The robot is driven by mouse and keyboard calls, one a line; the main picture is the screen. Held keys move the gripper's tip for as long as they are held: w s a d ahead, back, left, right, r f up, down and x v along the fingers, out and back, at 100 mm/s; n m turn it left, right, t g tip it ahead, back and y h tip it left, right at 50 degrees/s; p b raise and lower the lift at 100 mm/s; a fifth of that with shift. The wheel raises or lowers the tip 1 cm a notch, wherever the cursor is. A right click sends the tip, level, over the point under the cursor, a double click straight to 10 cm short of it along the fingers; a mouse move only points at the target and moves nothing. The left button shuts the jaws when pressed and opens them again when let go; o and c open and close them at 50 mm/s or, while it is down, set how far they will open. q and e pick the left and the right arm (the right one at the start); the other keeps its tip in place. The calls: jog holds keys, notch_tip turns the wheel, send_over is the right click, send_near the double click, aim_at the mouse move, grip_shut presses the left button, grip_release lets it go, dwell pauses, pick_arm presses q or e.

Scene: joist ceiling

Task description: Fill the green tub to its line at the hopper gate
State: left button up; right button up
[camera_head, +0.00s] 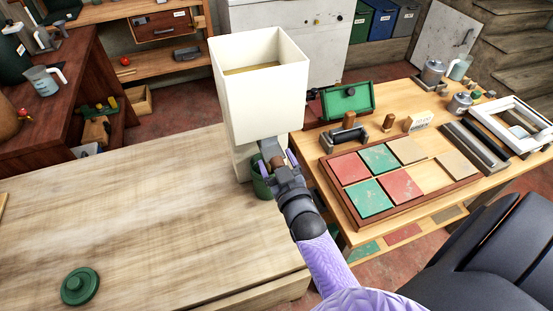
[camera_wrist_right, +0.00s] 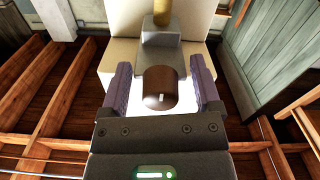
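The cream hopper (camera_head: 262,100) stands at the right edge of the pale wooden table, with tan material visible inside its open top. Its grey gate spout (camera_head: 270,148) has a brown knob, which shows large in the right wrist view (camera_wrist_right: 160,88). My right gripper (camera_head: 277,164) is at the gate; its purple fingers are open on either side of the knob, with gaps visible in the right wrist view (camera_wrist_right: 162,88). The green tub (camera_head: 261,188) is below the spout, partly hidden by the gripper. Its line and fill level cannot be seen. My left gripper is out of view.
A green round lid (camera_head: 80,286) lies at the front left of the pale table (camera_head: 130,210), which is otherwise mostly clear. To the right, a second table holds a tile tray (camera_head: 432,200), a green box (camera_head: 347,99), a white frame (camera_head: 488,115) and metal canisters.

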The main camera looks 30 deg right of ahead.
jog(key=shift+s+a, duration=0.1)
jog(key=shift+s, duration=0.2)
jog(key=p+v, duration=0.1)
jog(key=v, duration=0.8)
jog(key=shift+s, duration=0.2)
dwell(0.5)
dwell(1.1)
